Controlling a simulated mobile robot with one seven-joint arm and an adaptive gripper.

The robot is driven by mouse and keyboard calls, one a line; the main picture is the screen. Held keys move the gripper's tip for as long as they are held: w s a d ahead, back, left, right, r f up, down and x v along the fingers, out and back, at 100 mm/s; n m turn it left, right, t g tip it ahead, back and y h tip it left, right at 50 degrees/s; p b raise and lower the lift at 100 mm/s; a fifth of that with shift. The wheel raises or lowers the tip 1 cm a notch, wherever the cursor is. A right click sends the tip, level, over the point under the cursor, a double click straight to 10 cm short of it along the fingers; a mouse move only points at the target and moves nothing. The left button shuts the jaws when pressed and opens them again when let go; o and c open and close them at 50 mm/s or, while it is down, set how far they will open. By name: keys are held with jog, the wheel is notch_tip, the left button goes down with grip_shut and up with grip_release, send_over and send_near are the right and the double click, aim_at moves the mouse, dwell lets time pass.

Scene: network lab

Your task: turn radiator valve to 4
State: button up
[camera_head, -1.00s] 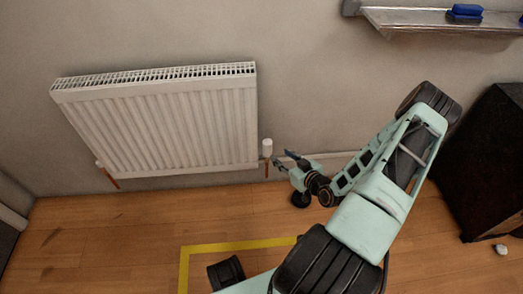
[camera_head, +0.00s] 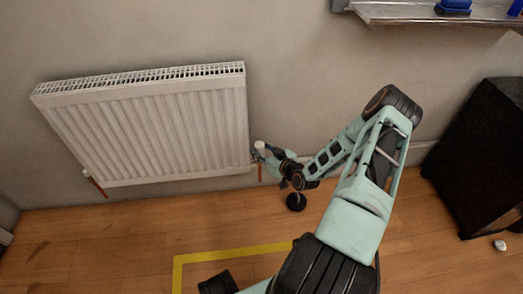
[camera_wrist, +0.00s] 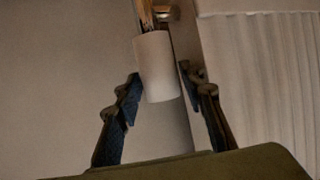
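The white radiator (camera_head: 150,125) hangs on the wall at the left in the head view. Its ribbed side also shows at the right of the wrist view (camera_wrist: 270,75). The white cylindrical valve head (camera_wrist: 157,66) is at the radiator's lower right corner, and it shows small in the head view (camera_head: 260,146). My gripper (camera_wrist: 160,92) is open, with one blue-padded finger on each side of the valve head. Gaps seem to show between fingers and valve. In the head view my gripper (camera_head: 262,153) is at the valve. No numbers on the valve are readable.
A copper pipe (camera_head: 97,186) runs down at the radiator's lower left. A dark cabinet (camera_head: 485,155) stands at the right. A shelf (camera_head: 430,14) with blue items is on the wall above. Yellow tape (camera_head: 230,253) marks the wooden floor.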

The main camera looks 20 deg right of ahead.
jog(key=c, duration=0.8)
jog(key=shift+a+r+m+h+p, duration=0.15)
jog(key=shift+a+m+h+p, duration=0.05)
jog(key=shift+m+h+p, duration=0.25)
jog(key=shift+w+a+m+h+p, duration=0.1)
jog(key=shift+m+h+p, duration=0.3)
jog(key=shift+m+h, duration=0.4)
jog(key=shift+w+a+m+h+p, duration=0.1)
jog(key=shift+m+h+p, duration=0.3)
jog(key=shift+m+h, duration=0.35)
jog(key=shift+s+m+h, duration=0.1)
jog(key=shift+m+h, duration=0.2)
jog(key=shift+h, duration=0.4)
jog(key=o, duration=0.9)
jog(key=shift+d+f+y, duration=0.1)
jog(key=shift+f+y, duration=0.1)
jog(key=shift+y, duration=0.2)
